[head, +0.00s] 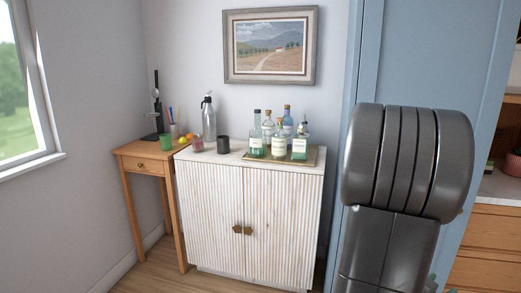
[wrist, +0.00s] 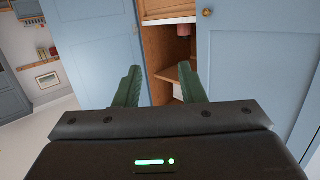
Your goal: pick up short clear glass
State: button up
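I cannot clearly make out a short clear glass. A small reddish, see-through tumbler (head: 197,144) stands at the left end of the white cabinet top in the head view; whether it is clear glass is hard to tell. A short dark cup (head: 223,145) stands right of it. In the wrist view my gripper (wrist: 159,82) is open, its two green fingers apart with nothing between them. It points at blue doors and a wooden shelf unit, away from the white cabinet. The tumbler is not in the wrist view.
The white cabinet (head: 249,215) also bears a siphon bottle (head: 208,118) and a tray (head: 312,157) with several bottles. A wooden side table (head: 138,150) at left holds a green cup (head: 165,142) and fruit. A blue door (wrist: 95,45) stands ahead of my gripper.

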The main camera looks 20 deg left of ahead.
aim_at(198, 141)
jog(key=i+j+u, duration=0.15)
jog(key=u, duration=0.3)
jog(key=i+j+u, duration=0.25)
jog(key=u, duration=0.25)
jog(key=i+j+u, duration=0.15)
jog(key=u, duration=0.3)
jog(key=i+u, duration=0.25)
jog(key=i, duration=0.85)
jog(key=i+l+u, duration=0.2)
jog(key=i, duration=0.85)
